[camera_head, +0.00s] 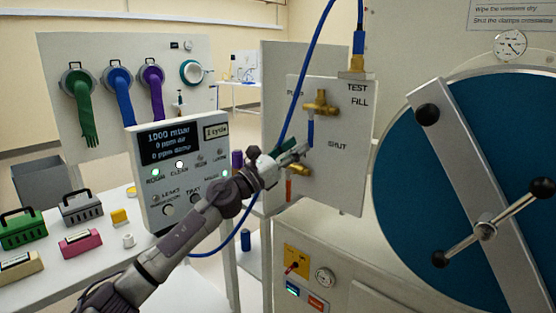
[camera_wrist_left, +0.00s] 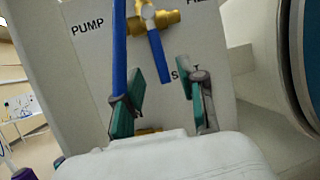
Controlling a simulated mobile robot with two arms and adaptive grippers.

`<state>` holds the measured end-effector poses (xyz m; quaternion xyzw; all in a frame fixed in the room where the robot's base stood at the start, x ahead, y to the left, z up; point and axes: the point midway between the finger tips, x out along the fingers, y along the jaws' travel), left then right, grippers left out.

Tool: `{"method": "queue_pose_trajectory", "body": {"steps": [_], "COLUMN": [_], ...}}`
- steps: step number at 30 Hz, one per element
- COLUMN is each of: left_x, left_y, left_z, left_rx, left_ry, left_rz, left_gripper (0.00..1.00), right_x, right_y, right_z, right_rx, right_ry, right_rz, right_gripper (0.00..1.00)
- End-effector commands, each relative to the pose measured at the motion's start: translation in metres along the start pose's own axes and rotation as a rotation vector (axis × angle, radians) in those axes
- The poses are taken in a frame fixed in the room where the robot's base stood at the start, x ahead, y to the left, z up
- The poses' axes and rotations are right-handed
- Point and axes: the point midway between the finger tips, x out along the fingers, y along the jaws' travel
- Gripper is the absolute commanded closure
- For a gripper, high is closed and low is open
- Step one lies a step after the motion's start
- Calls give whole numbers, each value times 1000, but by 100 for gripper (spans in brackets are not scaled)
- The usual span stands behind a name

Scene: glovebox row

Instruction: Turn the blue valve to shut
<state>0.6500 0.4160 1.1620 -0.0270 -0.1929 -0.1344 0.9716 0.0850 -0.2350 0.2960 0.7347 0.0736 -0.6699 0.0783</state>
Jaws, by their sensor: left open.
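The blue valve has a brass body (camera_head: 321,104) on the white panel, with a blue lever (camera_head: 310,132) that hangs down. In the left wrist view the lever (camera_wrist_left: 158,58) also hangs down from the brass body (camera_wrist_left: 153,22), its lower end beside the partly hidden SHUT label. My left gripper (camera_head: 297,152) is just below and left of the lever's end in the head view. In the left wrist view its two teal-padded fingers (camera_wrist_left: 164,100) are apart, with nothing between them; the lever's end is just beyond them. My right gripper is not in view.
A blue hose (camera_head: 305,75) runs down past the panel (camera_head: 340,185); in the wrist view it passes by the left finger. A second brass valve (camera_head: 300,170) with an orange lever (camera_head: 288,190) sits below. A control box (camera_head: 180,180) stands left, the round blue door (camera_head: 400,200) right.

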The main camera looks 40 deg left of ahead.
Motion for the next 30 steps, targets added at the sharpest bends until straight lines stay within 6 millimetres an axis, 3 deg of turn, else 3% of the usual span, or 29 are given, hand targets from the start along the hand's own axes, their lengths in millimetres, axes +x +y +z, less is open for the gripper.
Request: {"method": "queue_pose_trajectory", "body": {"steps": [6, 12, 30], "left_x": [-38, -57, -62], "left_y": [0, 0, 0], "left_z": [-2, -1, 0], "left_rx": [-1, -1, 0], "left_ry": [4, 2, 0], "left_rz": [0, 0, 0], "left_gripper": [60, 60, 60], "right_x": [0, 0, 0], "right_y": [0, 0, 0], "right_z": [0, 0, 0], "right_rx": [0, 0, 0], "right_ry": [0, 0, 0], "right_rz": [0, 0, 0], "right_gripper": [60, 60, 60]}}
